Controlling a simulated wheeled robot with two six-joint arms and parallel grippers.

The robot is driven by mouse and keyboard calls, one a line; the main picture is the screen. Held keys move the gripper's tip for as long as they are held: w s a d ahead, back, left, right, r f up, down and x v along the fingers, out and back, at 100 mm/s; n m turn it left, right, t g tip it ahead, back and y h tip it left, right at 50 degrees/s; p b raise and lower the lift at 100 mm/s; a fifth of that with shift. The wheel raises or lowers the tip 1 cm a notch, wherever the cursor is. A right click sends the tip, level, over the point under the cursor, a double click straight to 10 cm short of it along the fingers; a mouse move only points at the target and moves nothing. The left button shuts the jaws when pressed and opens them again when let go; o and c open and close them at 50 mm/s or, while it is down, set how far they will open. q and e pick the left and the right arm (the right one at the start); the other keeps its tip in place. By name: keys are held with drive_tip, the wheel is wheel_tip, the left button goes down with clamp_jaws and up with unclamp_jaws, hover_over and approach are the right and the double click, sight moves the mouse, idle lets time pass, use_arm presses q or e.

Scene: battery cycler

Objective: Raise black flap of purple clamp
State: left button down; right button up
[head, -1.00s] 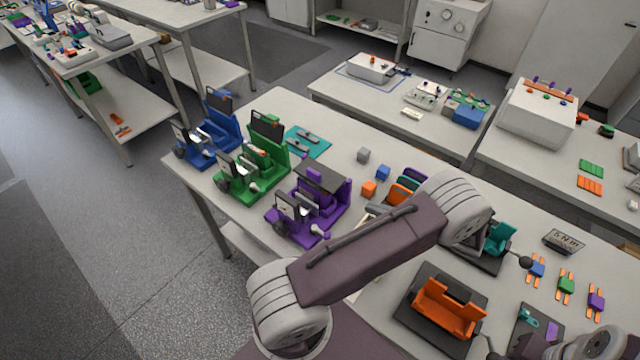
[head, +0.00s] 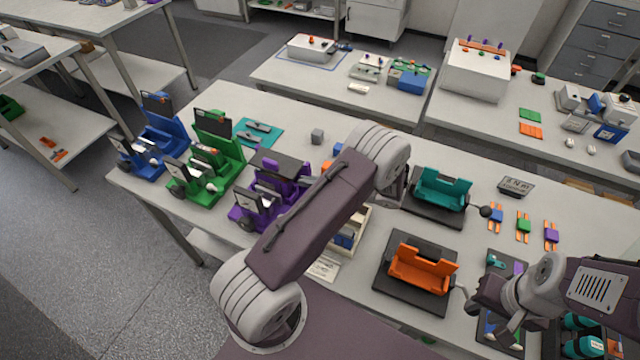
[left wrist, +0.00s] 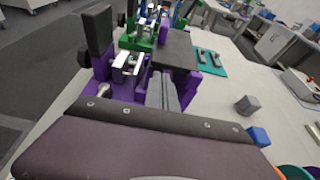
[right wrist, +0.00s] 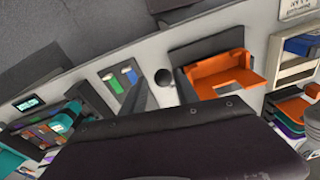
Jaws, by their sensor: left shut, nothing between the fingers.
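The purple clamp (head: 262,200) stands at the front left of the table, partly behind my left arm. Its black flap (head: 283,165) lies about level over the purple body. In the left wrist view the flap (left wrist: 176,50) is just beyond my left gripper (left wrist: 163,78). The left fingers are together and empty, pointing at the flap's near edge; whether they touch it or reach under it I cannot tell. My right gripper (right wrist: 158,95) is open and empty, above the table's right part, far from the clamp.
A green clamp (head: 208,165) and a blue clamp (head: 152,138) stand left of the purple one, close together. Teal (head: 441,190) and orange (head: 422,270) holders stand to the right. A grey cube (head: 317,136) lies behind the purple clamp.

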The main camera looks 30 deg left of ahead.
use_arm(q)
drive_tip(key=shift+x, duration=0.95)
